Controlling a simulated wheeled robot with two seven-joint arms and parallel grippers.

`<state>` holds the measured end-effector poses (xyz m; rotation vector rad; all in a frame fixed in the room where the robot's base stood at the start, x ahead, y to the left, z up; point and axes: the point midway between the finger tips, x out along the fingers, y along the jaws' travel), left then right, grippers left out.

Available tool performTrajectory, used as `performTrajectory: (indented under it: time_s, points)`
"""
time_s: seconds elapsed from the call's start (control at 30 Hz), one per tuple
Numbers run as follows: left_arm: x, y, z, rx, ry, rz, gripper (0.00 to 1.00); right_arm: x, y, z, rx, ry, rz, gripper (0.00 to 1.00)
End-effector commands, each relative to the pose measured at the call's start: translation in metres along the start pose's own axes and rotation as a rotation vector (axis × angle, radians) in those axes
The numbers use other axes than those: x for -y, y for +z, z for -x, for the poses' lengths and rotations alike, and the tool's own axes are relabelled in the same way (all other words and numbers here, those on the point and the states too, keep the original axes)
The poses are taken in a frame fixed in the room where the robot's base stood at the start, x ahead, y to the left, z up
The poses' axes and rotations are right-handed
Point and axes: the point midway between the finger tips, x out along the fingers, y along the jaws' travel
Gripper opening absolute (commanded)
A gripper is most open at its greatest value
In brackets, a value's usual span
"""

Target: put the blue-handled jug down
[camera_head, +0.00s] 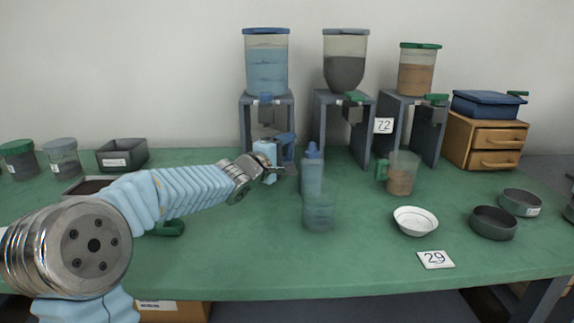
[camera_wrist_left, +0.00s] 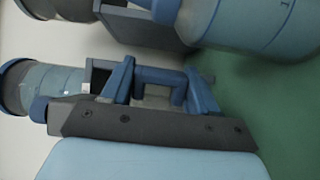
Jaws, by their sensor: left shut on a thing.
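My left gripper (camera_head: 285,152) is at the middle of the table, in front of the blue dispenser's stand. Its blue fingers also show in the left wrist view (camera_wrist_left: 160,88), on either side of a blue bracket-shaped part that looks like the handle of the blue-handled jug (camera_wrist_left: 158,74). The gripper is shut on it. The jug's body is hard to make out behind the hand, and I cannot tell whether its base touches the table. My right gripper is not in view.
A green-handled jug (camera_head: 402,174), a white bowl (camera_head: 415,221) and grey dishes (camera_head: 493,222) stand farther right. The front middle of the green table (camera_head: 260,260) is clear.

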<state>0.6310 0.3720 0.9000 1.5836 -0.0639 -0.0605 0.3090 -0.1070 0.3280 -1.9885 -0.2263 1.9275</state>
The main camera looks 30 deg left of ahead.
Motion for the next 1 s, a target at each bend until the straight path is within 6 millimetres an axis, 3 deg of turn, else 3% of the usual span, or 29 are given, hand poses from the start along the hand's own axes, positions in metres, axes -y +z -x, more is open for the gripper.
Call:
performTrajectory:
  time_s: [0.1, 0.2, 0.57, 0.6, 0.73, 1.0]
  points:
    - [0.025, 0.001, -0.001, 0.001, -0.002, 0.002, 0.29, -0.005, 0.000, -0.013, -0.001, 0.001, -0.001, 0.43]
    - [0.036, 0.001, -0.001, 0.001, -0.001, 0.002, 0.29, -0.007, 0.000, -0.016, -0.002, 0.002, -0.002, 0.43]
    - [0.039, 0.001, -0.001, 0.001, 0.000, 0.001, 0.29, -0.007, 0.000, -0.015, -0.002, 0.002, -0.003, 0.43]
    - [0.039, 0.001, -0.001, 0.000, 0.000, 0.000, 0.62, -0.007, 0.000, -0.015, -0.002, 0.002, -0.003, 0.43]
    - [0.038, 0.001, -0.001, 0.000, 0.000, 0.001, 0.82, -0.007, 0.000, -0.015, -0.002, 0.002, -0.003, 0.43]
    - [0.038, 0.001, -0.001, 0.000, 0.000, 0.001, 0.85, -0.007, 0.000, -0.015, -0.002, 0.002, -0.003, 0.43]
